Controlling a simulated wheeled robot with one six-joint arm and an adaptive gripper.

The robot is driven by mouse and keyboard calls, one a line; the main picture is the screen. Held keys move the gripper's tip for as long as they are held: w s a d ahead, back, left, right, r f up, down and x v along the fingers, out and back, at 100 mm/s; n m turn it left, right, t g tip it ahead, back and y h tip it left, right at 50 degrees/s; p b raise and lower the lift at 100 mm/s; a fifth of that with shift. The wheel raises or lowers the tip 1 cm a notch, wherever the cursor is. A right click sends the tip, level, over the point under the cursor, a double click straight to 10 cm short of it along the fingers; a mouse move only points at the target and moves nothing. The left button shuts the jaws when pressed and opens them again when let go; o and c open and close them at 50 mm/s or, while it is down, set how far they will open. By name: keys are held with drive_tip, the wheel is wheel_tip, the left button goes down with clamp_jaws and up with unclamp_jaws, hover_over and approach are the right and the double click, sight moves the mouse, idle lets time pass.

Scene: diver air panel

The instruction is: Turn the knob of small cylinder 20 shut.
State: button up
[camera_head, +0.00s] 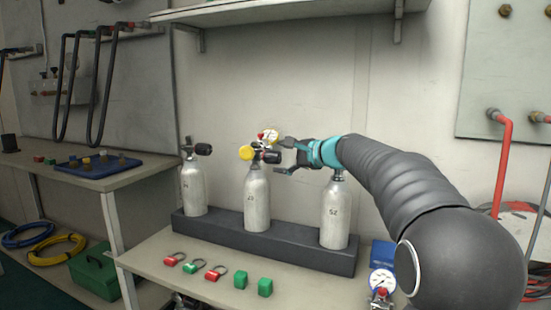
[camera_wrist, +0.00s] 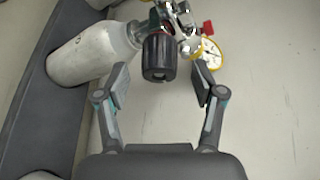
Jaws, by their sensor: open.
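Three small grey cylinders stand in a dark rack. The middle cylinder (camera_head: 257,200) has a label too small to read surely. It carries a valve with a black knob (camera_head: 271,157) facing my gripper (camera_head: 290,157). In the wrist view the black knob (camera_wrist: 160,57) sits ahead of and between my open fingers (camera_wrist: 161,82), with a gap on both sides. The cylinder body (camera_wrist: 90,55) lies to the left there. A gauge with a yellow rim (camera_wrist: 209,54) and a red part are beside the valve.
The left cylinder (camera_head: 194,188) and right cylinder (camera_head: 335,214), which seems marked 25, share the rack (camera_head: 290,250). My arm passes above the right one. Red and green tags and green blocks (camera_head: 265,287) lie on the bench in front. A gauge (camera_head: 382,281) is at the right.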

drive_tip(key=v, duration=0.8)
drive_tip(key=shift+s+d, duration=0.15)
drive_tip(key=shift+s, duration=0.05)
